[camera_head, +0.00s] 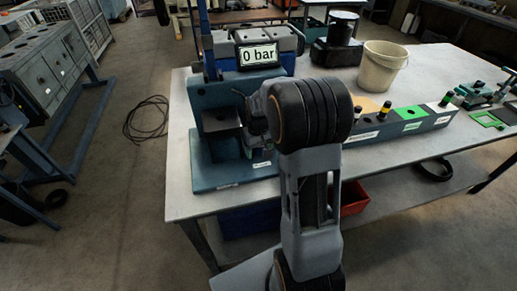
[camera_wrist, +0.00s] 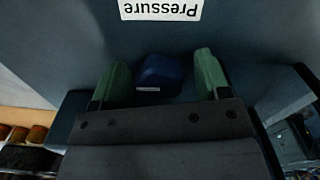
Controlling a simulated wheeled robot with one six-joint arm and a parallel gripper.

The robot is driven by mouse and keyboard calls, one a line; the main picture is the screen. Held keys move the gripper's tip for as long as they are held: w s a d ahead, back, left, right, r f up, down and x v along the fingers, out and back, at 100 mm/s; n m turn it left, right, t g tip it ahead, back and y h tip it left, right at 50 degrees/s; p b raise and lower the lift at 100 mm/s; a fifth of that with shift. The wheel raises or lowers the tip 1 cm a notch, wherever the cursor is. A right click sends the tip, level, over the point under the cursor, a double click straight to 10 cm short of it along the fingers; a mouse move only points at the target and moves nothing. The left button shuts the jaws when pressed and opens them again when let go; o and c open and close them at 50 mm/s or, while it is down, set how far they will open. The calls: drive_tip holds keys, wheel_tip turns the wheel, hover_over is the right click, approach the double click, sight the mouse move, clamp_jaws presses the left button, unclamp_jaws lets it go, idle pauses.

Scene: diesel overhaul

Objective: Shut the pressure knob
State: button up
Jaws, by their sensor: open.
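The pressure knob (camera_wrist: 160,75) is a dark blue block-shaped handle in the wrist view, below the upside-down "Pressure" label (camera_wrist: 160,9) on a blue-grey panel. My gripper (camera_wrist: 158,70) is open, with one green fingertip on each side of the knob and a visible gap to both. The knob's lower part is hidden behind the gripper body. In the head view, the blue test stand (camera_head: 222,100) stands on the table, and its display (camera_head: 257,55) reads "0 bar". My arm hides part of the stand there, and I cannot make out the knob.
The white table (camera_head: 188,190) holds a beige bucket (camera_head: 383,66), a dark container (camera_head: 337,45) and a long blue-grey rack (camera_head: 415,125) with coloured places to the right of my arm. A red bin (camera_head: 352,197) is on the lower shelf. A cable (camera_head: 147,118) lies on the floor.

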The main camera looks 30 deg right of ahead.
drive_tip(key=shift+c, duration=0.4)
drive_tip(key=c, duration=0.8)
drive_tip(key=shift+m, duration=3.1)
drive_tip(key=o, duration=0.9)
